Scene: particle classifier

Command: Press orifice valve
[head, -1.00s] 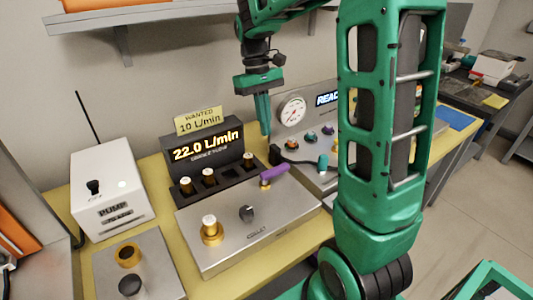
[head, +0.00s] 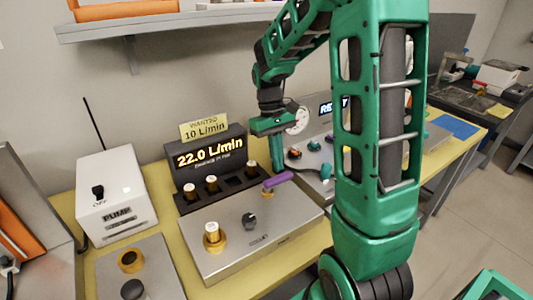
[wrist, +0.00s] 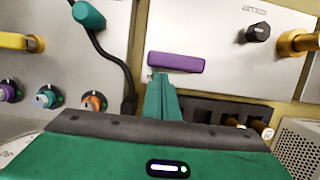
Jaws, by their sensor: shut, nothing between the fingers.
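A purple handle (head: 279,179) sits on a brass base on the brushed-metal panel (head: 225,250). It also shows in the wrist view (wrist: 176,63). The panel also carries a black knob (head: 249,219) and a brass fitting with a white-topped plug (head: 213,238). My gripper (head: 277,170) is shut and empty, pointing down beside the back of the purple handle. In the wrist view its closed fingertips (wrist: 159,80) appear just below the handle's left part. I cannot tell whether they touch it.
The lit display (head: 208,155) reads 22.0 L/min under a sign (head: 204,128) reading WANTED 10 L/min. A dark rack (head: 228,185) holds several plugs. A white pump box (head: 115,200) stands left. A panel with a gauge (head: 298,119) and knobs lies behind my arm.

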